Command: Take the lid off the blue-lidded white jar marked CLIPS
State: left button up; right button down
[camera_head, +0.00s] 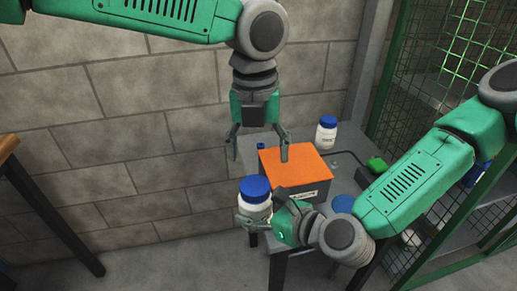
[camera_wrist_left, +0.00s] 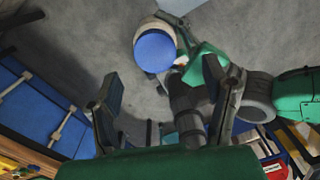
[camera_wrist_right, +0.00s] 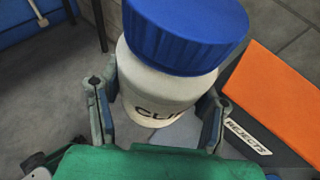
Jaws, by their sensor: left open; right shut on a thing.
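The white jar (camera_head: 254,206) has a blue lid (camera_head: 255,188) on it. In the right wrist view the jar (camera_wrist_right: 150,85) shows part of the word CLIPS, and its ribbed blue lid (camera_wrist_right: 187,30) is seated on top. My right gripper (camera_head: 258,222) is shut on the jar's white body and holds it in front of the table's left side. My left gripper (camera_head: 260,150) is open and empty, pointing down above and behind the jar. In the left wrist view the blue lid (camera_wrist_left: 155,51) shows beyond the open fingers.
An orange-topped box (camera_head: 297,168) labelled REJECTS stands on the grey table (camera_head: 345,160). Another blue-lidded white jar (camera_head: 326,135) stands at the back. A block wall is behind, and a green mesh fence (camera_head: 440,80) is at right.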

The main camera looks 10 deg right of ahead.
aim_at(259, 183)
pick_arm(q)
jog(key=shift+s+m, duration=0.1)
jog(key=shift+m, duration=0.2)
jog(key=shift+f, duration=0.3)
notch_tip(259, 183, down, 7)
jog(key=shift+f, duration=0.15)
